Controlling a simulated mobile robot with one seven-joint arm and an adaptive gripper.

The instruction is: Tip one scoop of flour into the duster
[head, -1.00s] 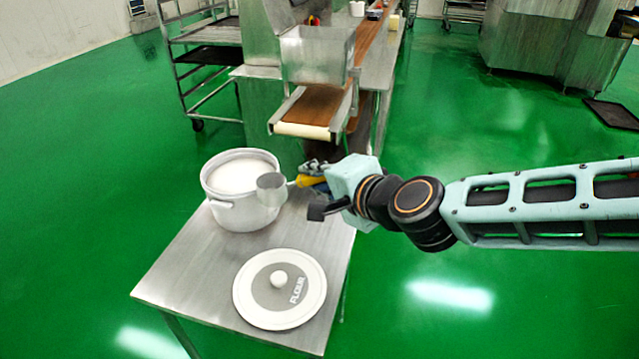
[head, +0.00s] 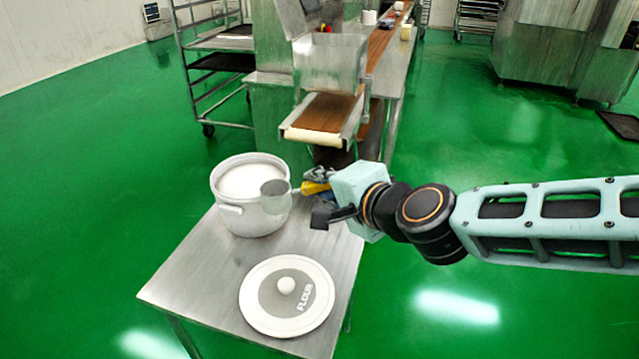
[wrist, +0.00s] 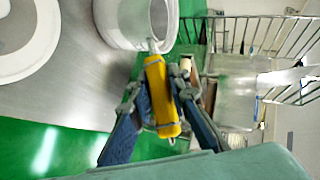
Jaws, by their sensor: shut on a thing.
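My gripper (head: 318,199) is shut on the yellow handle of a scoop (head: 274,188). In the head view the scoop's grey metal cup is at the right rim of the white flour pot (head: 228,212), in front of it; whether it touches the rim and whether it holds flour I cannot tell. The pot is open and holds white flour (head: 252,181). I cannot make out a duster for certain.
The pot's lid (head: 262,314), marked FLOUR, lies flat on the steel table (head: 185,262). Behind stands the machine with a hopper (head: 330,62) and a belt (head: 322,113). A rack (head: 207,62) stands at the back left. Green floor is open around the table.

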